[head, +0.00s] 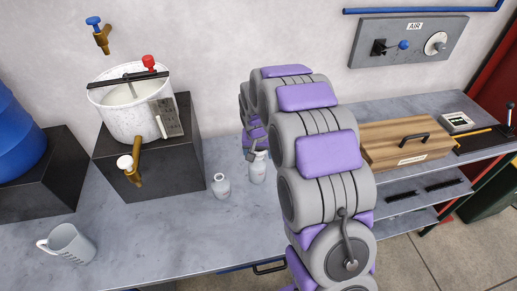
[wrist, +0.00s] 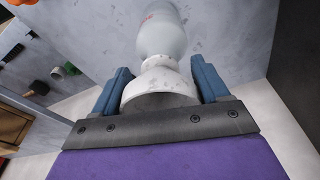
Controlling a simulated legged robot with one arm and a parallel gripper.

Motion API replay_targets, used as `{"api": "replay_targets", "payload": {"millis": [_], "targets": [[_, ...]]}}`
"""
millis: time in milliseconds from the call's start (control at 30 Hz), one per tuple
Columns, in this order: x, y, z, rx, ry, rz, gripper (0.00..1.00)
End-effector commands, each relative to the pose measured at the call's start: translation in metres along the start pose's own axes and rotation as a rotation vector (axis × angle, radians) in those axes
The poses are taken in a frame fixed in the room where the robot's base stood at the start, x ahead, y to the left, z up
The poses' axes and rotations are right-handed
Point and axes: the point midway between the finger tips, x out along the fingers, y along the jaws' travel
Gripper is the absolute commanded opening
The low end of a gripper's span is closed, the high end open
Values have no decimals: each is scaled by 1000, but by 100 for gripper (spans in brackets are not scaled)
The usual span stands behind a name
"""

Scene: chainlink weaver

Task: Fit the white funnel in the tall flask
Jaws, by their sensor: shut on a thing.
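The tall flask (head: 257,172), pale with a small red mark, stands upright on the grey bench, partly behind my arm. In the wrist view its body (wrist: 162,38) lies just beyond my fingertips. My gripper (wrist: 160,68) is shut on the white funnel (wrist: 158,84), with one blue finger on each side. The funnel's narrow end points toward the flask's mouth and lines up with it. I cannot tell how far the stem is inside the neck. In the head view my gripper (head: 250,152) is at the top of the flask, and the funnel is mostly hidden.
A shorter flask (head: 221,188) stands close to the left of the tall one. A white pot (head: 128,118) with a brass tap sits on a black block (head: 185,160). A jug (head: 68,245) is at front left, and a wooden box (head: 405,145) at right.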

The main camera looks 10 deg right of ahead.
Motion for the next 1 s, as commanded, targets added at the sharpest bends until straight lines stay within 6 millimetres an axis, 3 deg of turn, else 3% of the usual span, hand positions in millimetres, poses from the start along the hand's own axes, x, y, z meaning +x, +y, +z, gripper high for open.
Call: {"api": "replay_targets", "payload": {"millis": [267, 300, 533, 833, 1000], "targets": [[1, 0, 0, 0, 0, 0, 44], [1, 0, 0, 0, 0, 0, 77], [1, 2, 0, 1, -1, -2, 99], [-2, 0, 0, 0, 1, 0, 100], [-25, 1, -1, 0, 3, -1, 100]]}}
